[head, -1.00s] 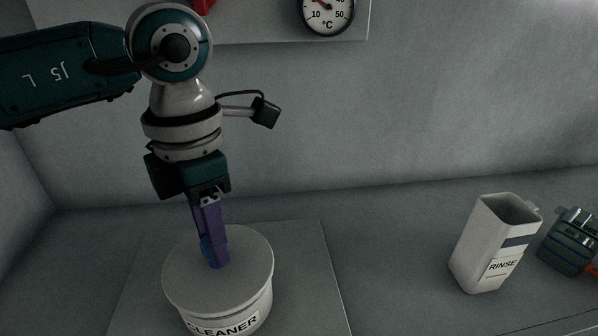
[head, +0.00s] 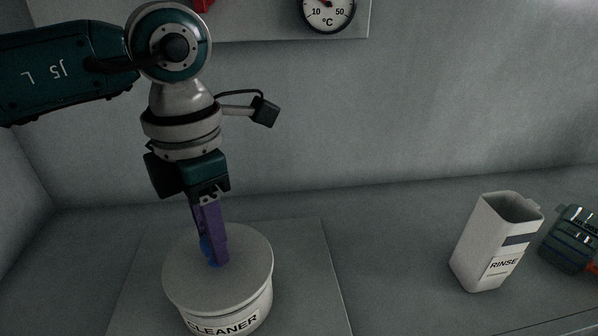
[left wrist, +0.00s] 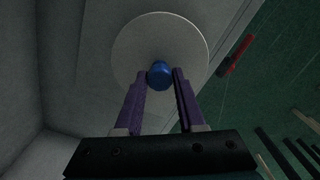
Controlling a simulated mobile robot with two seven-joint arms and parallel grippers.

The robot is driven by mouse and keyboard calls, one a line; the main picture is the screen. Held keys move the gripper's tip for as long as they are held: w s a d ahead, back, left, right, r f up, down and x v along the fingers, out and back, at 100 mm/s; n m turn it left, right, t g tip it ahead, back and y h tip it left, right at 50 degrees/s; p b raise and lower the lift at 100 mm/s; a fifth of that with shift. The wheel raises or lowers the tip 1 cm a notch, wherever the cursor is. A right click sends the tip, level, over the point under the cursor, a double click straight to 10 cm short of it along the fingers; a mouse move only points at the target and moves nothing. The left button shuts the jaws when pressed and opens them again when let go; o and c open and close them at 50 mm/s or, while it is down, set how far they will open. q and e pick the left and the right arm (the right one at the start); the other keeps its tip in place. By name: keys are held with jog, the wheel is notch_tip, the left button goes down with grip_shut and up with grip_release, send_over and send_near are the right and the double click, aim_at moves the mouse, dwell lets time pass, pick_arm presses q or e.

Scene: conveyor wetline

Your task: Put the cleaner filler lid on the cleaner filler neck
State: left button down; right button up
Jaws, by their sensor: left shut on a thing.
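The cleaner filler lid (head: 245,265) is a wide, flat white disc with a blue knob (head: 205,246) at its middle. It lies level over the white round cleaner filler neck (head: 226,324), marked CLEANER, and covers its opening. No clear gap shows between them, but I cannot tell whether the lid is fully seated. My left gripper (head: 215,262) points down with its purple fingers shut on the knob. In the left wrist view the knob (left wrist: 160,75) sits between the fingertips, with the disc (left wrist: 135,45) behind it. My right gripper is out of view.
The neck stands on a flat grey plate (head: 318,290). To the right are an open white container (head: 480,255) marked RINSE and a dark ribbed device (head: 570,240). A temperature dial (head: 329,12) is on the back wall panel. The surface between the plate and the RINSE container is clear.

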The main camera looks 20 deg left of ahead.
pick_arm(q)
jog(key=shift+f+b, duration=0.35)
jog(key=shift+f, duration=0.1)
jog(key=shift+c, duration=2.1)
grip_release()
notch_tip(320, 180, up, 10)
jog(key=shift+p, duration=1.25)
